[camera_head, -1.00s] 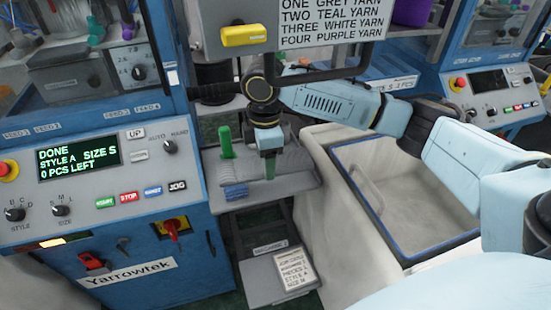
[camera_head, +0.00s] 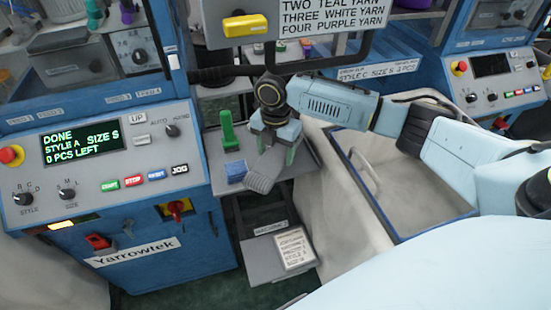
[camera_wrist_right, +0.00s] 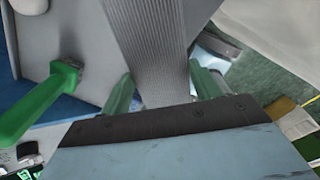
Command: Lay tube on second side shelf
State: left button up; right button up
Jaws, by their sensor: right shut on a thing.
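The grey ribbed knit tube (camera_head: 263,172) is in my right gripper (camera_head: 277,148), above the right part of the upper side shelf (camera_head: 235,203). Its free end slants down toward the front left. In the right wrist view the tube (camera_wrist_right: 152,45) runs between the two green fingers of my right gripper (camera_wrist_right: 163,92), which is shut on it. A lower shelf (camera_head: 262,268) with a machine label on its edge holds a printed card (camera_head: 293,248). Whether the tube touches the upper shelf is not clear. My left gripper is out of view.
The blue knitting machine (camera_head: 150,220) stands at left. A grey bin with a blue rim (camera_head: 420,235) is at right.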

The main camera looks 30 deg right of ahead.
jog(key=shift+f, duration=1.95)
jog(key=shift+f, duration=0.1)
jog(key=o, duration=0.9)
jog(key=shift+o, duration=0.2)
notch_tip(320, 180, up, 12)
jog(key=shift+r, duration=0.15)
